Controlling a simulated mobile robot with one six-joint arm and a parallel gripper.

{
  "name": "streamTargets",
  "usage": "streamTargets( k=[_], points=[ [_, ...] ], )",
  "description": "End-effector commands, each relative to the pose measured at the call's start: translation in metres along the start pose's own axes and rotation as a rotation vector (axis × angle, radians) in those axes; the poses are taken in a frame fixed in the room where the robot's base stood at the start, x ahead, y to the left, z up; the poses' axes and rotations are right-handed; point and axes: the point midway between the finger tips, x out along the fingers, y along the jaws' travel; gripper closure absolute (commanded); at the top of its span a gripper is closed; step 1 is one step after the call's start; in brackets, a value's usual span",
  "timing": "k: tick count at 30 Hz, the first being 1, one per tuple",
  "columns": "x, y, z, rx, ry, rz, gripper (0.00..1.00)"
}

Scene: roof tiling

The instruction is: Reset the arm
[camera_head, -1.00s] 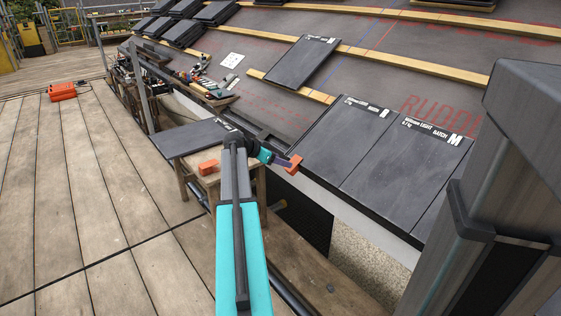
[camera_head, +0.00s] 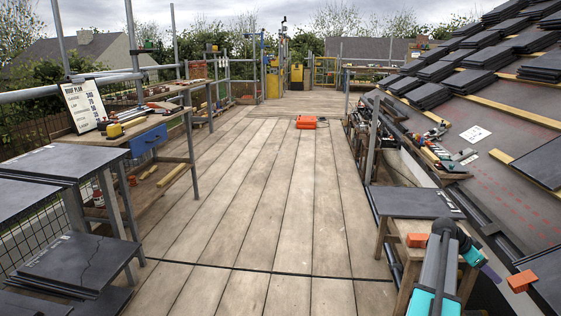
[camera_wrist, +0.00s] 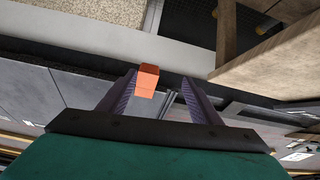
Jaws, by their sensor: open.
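My gripper (camera_wrist: 160,80) is open in the wrist view, with its two dark purple fingers apart. An orange block (camera_wrist: 146,79) shows between the fingertips, closer to the left finger; I cannot tell whether it touches. In the head view my arm (camera_head: 437,275) rises at the lower right, with a teal lower link. My gripper (camera_head: 497,277) there points to the right, beside the roof edge. The orange block (camera_head: 520,281) shows just past its tips. No tile is in the gripper.
A wooden stand (camera_head: 393,262) with a dark slate (camera_head: 405,202) is close to my arm. Roof slates (camera_head: 545,275) lie to the right. Slate stacks (camera_head: 85,265) and a workbench (camera_head: 150,130) stand left. The plank deck (camera_head: 275,190) between is mostly clear, with an orange case (camera_head: 311,122) farther off.

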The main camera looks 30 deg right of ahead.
Motion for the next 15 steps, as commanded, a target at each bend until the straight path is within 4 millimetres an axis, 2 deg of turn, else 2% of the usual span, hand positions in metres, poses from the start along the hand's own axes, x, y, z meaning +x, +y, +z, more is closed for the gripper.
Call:
streamTargets(
  k=[1,8,15],
  points=[
    [-0.014,-0.006,0.015,-0.041,-0.021,-0.013,0.42],
    [-0.064,-0.030,0.112,-0.265,-0.125,-0.078,0.42],
    [-0.120,-0.034,0.213,-0.506,-0.227,-0.146,0.42]
  ],
)
